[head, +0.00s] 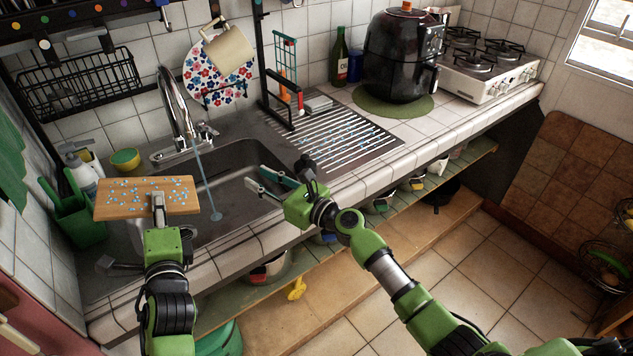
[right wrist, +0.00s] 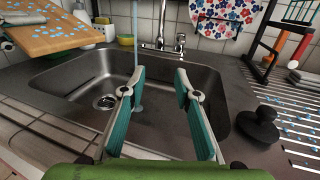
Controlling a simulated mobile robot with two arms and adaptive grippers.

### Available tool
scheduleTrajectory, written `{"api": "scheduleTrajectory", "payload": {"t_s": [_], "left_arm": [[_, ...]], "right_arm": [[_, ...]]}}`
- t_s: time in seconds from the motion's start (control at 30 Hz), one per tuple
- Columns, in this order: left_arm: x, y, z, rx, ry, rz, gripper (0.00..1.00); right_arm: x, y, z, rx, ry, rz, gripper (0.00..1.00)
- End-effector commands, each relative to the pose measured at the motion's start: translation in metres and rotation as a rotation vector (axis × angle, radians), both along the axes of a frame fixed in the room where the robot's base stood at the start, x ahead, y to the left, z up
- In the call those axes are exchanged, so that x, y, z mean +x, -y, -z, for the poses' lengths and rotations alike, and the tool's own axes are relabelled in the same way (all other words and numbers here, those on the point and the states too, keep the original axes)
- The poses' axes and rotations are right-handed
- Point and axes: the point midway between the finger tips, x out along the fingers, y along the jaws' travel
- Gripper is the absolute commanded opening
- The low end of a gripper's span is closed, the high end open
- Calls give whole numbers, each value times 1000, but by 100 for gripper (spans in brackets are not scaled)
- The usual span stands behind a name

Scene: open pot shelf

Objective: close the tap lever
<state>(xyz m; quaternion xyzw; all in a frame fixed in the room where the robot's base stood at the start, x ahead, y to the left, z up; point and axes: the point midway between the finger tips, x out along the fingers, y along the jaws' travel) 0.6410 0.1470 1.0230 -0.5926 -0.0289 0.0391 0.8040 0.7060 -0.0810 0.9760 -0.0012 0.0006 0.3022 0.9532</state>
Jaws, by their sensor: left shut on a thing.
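The chrome tap (head: 176,105) stands behind the sink (head: 232,170), and a stream of water (head: 203,175) runs from its spout into the basin. Its small lever (head: 207,130) is at the right of the tap base; in the right wrist view the lever (right wrist: 180,42) shows beyond the basin. My left gripper (head: 159,200) is shut on a wooden board (head: 120,198) dotted with blue drops, held over the left of the sink. My right gripper (head: 258,177) is open and empty above the sink's right side, apart from the lever; its fingers frame the basin in the right wrist view (right wrist: 160,75).
A ribbed drainer (head: 335,140) with blue drops lies right of the sink. A black rack (head: 270,85) stands behind it. A dark knobbed object (right wrist: 258,125) sits at the sink's right edge. A green container (head: 80,225) and bottle (head: 82,175) stand at left.

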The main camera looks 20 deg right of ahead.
Motion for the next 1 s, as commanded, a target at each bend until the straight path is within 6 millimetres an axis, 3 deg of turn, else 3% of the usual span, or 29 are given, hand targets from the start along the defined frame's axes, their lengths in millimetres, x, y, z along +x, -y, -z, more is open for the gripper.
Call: {"api": "scheduleTrajectory", "payload": {"t_s": [0.6, 0.8, 1.0], "left_arm": [[0, 0, -2, 0, 3, 1, 0], [0, 0, -1, 0, 3, 1, 0], [0, 0, -1, 0, 3, 1, 0]], "right_arm": [[7, 101, 18, -192, 1, 70, 29], [7, 121, 19, -229, 0, 83, 29], [7, 126, 19, -238, 0, 86, 29]]}}
